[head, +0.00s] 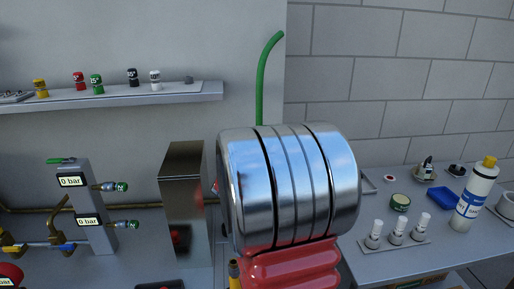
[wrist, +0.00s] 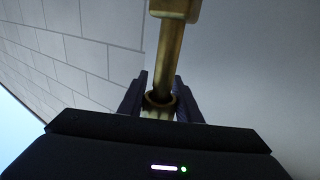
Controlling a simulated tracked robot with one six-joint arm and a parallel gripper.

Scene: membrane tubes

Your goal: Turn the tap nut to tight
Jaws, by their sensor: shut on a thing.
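In the wrist view, a brass pipe (wrist: 173,52) comes down from a brass tap body (wrist: 175,7) at the top edge. At its lower end is a round brass collar, the tap nut (wrist: 159,101). My gripper (wrist: 160,88) has a dark finger on each side of the nut and is shut on it. The underside of the nut is partly hidden by the gripper body. In the head view, neither the nut nor my gripper shows; my arm covers the middle.
In the head view, a shelf (head: 150,97) holds several coloured caps. A grey block (head: 92,195) with two 0 bar displays stands at left, beside a steel box (head: 184,198). The right bench (head: 390,262) bears a white bottle (head: 473,200) and small white-capped vials (head: 397,230).

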